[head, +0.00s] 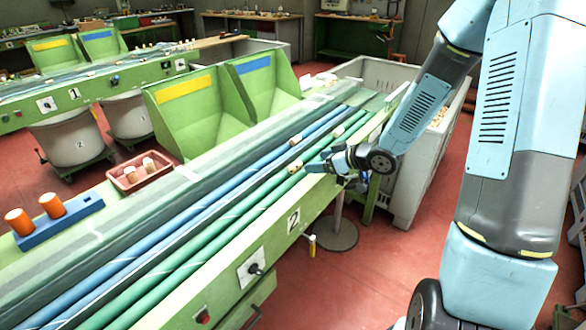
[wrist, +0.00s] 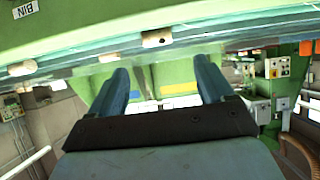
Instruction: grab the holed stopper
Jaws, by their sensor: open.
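My gripper (head: 314,164) is open and empty at the right edge of the sorting line, near the green roller. A pale cork stopper (head: 296,167) lies just past its fingertips; it seems to carry dark marks. In the wrist view, my gripper (wrist: 160,66) shows two blue fingers spread apart. A stopper with a dark spot, perhaps the hole, (wrist: 156,38) lies ahead of the gap between them, apart from both fingers. Another stopper (wrist: 22,68) lies to the left in that view. Two more stoppers lie farther along the rollers, one on the blue side (head: 297,140) and one farther back (head: 339,130).
Green bins with a yellow label (head: 185,88) and a blue label (head: 254,64) stand behind the line. A red tray (head: 122,181) holds several stoppers. A blue block (head: 60,217) carries two orange cylinders. A large grey bin (head: 410,195) stands beyond the line's end.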

